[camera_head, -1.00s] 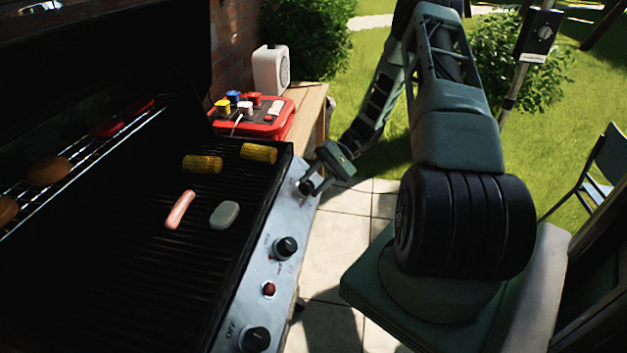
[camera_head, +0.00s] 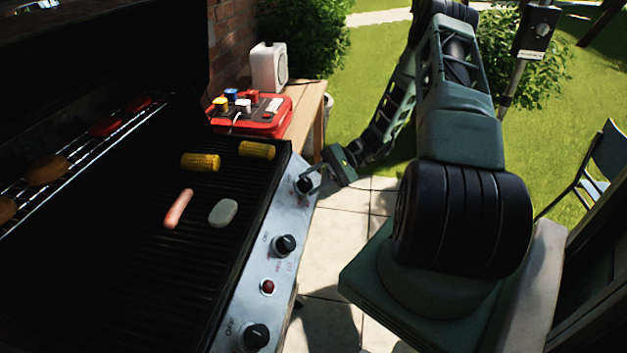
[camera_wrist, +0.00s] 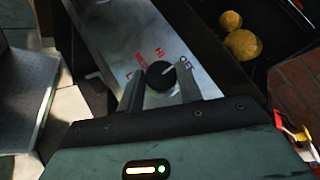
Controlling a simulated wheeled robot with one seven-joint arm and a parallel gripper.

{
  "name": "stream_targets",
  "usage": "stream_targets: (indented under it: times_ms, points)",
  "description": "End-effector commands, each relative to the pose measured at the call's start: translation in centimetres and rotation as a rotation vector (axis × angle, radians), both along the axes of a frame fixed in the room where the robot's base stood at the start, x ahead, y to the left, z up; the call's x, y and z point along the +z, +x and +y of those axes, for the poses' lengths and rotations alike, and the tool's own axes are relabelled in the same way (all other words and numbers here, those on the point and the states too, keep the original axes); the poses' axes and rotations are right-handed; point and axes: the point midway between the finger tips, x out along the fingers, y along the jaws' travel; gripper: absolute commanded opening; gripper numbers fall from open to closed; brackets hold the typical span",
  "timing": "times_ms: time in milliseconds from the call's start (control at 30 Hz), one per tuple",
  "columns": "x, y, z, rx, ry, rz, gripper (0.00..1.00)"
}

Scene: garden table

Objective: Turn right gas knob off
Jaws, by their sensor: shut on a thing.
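The right gas knob (camera_head: 303,186) is the black knob at the far end of the grill's steel front panel (camera_head: 262,222). My gripper (camera_head: 311,178) reaches it from the right, and its fingers partly cover it. In the wrist view the round knob (camera_wrist: 159,75) sits between the two fingers of my gripper (camera_wrist: 160,88), which are shut on its sides. A pale pointer mark on the knob faces up and right, roughly toward the OFF lettering (camera_wrist: 186,61). Red lettering (camera_wrist: 145,60) is printed above and left of the knob.
A middle knob (camera_head: 285,246), a red button (camera_head: 267,287) and a near knob (camera_head: 256,337) sit along the panel. Corn (camera_head: 200,162), a sausage (camera_head: 179,208) and a grey oval piece (camera_head: 223,213) lie on the grill. A red case (camera_head: 262,124) stands on the wooden side table (camera_head: 311,110).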

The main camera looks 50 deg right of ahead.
Motion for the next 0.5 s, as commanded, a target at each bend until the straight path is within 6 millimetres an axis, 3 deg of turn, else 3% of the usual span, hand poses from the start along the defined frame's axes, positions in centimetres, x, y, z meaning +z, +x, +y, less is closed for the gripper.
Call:
stream_targets:
  times_ms: [100,133,200,500]
  points:
    - [0.02,0.15,-0.15,-0.004,-0.005,-0.003,0.13]
    - [0.02,0.15,-0.15,-0.003,-0.004,-0.003,0.38]
    - [0.02,0.14,-0.14,-0.003,-0.004,-0.004,0.57]
    - [0.00,0.03,-0.14,-0.001,-0.002,-0.002,0.57]
